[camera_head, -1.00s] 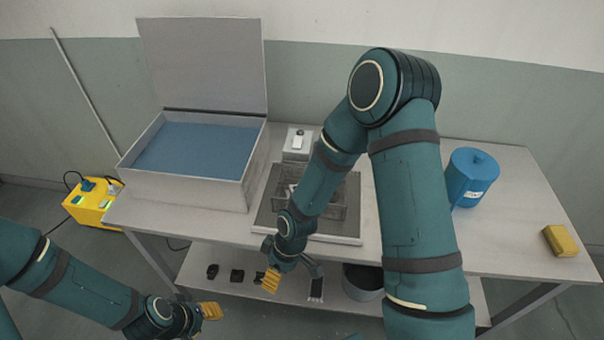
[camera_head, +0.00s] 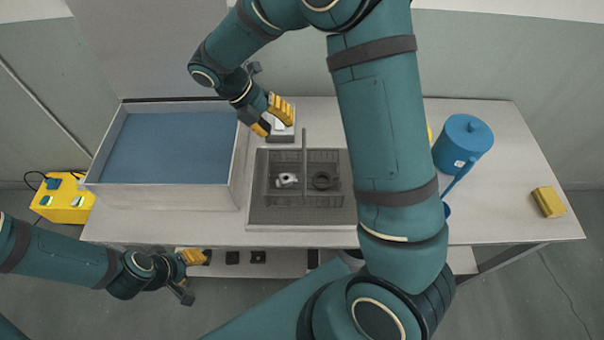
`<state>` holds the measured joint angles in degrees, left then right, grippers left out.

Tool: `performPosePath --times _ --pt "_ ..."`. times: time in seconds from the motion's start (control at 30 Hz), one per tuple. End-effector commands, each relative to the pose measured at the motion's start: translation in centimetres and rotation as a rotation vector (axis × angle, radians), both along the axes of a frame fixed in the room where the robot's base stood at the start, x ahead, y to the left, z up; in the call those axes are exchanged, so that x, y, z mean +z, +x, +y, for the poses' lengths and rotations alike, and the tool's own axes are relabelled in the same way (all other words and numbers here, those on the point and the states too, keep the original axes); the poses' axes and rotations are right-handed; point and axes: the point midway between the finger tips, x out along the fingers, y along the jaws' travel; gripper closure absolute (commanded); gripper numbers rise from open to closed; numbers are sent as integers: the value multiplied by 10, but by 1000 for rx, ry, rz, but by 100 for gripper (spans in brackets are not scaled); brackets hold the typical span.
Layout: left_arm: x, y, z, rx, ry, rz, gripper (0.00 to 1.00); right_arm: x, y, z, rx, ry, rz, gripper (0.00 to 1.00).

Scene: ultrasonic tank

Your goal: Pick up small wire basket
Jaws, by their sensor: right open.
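The small wire basket (camera_head: 272,190) stands on a grey mesh-bottomed tray (camera_head: 265,217) in the middle of the table. A tall thin upright part rises at its middle. A shiny metal part and a dark ring lie inside it. My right gripper (camera_head: 271,117) is open and empty, behind and above the basket, slightly left of its middle, with yellow finger pads. It is apart from the basket. My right arm hides the tray's right edge. My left gripper (camera_head: 188,272) is low at the table's front left, away from the basket; its opening is unclear.
A tank with blue liquid (camera_head: 165,145) and a raised lid stands left of the tray. A small grey device (camera_head: 284,133) is behind it. A blue canister (camera_head: 463,142) and a yellow sponge (camera_head: 547,202) are at the right.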

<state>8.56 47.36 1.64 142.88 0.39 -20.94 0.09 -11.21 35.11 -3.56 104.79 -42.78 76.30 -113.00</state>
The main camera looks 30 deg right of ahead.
Motion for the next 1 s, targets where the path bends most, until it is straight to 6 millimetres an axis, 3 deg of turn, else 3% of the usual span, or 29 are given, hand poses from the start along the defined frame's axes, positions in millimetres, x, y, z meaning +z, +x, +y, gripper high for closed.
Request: performPosePath --times 0.1,0.3,0.53,0.8,1.0 --pt "-3 0 0 0 1 0 57 -22 -8 -12 -2 0 4 56" --pt "-6 0 0 0 1 -1 57 -45 -16 -25 -3 0 2 56" --pt "-7 0 0 1 2 -1 57 -57 -21 -33 -3 1 1 56" --pt "-9 1 0 1 2 -1 57 -87 -32 -52 -3 1 2 56" --pt "-10 1 0 1 2 -1 57 -93 -34 -56 -4 2 -1 56"
